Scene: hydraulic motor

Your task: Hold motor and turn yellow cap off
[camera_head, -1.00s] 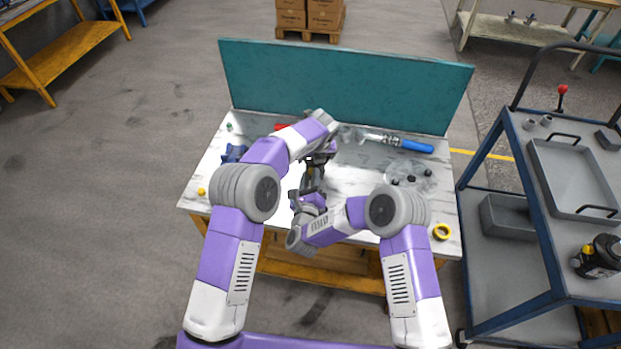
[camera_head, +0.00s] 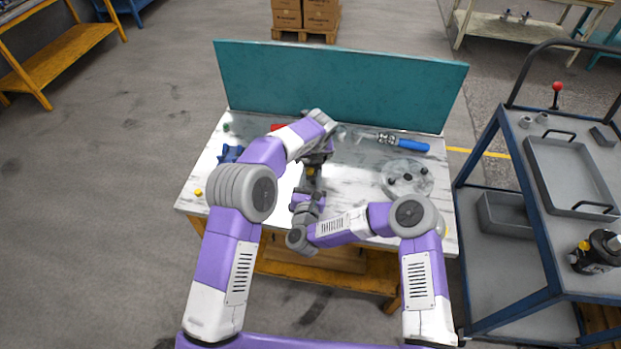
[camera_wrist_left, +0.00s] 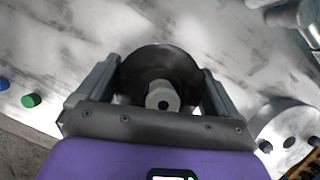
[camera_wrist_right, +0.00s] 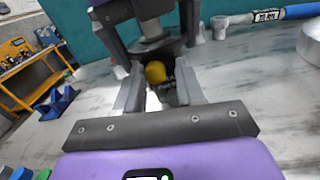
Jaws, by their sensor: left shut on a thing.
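The motor (camera_wrist_right: 172,92) is a dark body held upright above the table, with a yellow cap (camera_wrist_right: 155,72) on the side facing my right wrist camera. My left gripper (camera_wrist_left: 160,75) is shut on the motor; its fingers lie on both sides of the dark round top (camera_wrist_left: 185,62) with a pale shaft (camera_wrist_left: 162,95). My right gripper (camera_wrist_right: 160,75) has its fingers apart, one on each side of the yellow cap in the picture, with gaps visible; I cannot tell the depth between them. In the head view my right gripper (camera_head: 308,190) is just below the motor and left gripper (camera_head: 316,155).
A blue-handled tool (camera_head: 405,145) and a grey disc (camera_head: 407,175) lie on the table's right half. A blue part (camera_head: 230,153) and a small yellow piece (camera_head: 198,192) are at left. A teal panel (camera_head: 340,85) closes the back. A cart (camera_head: 545,200) stands at right.

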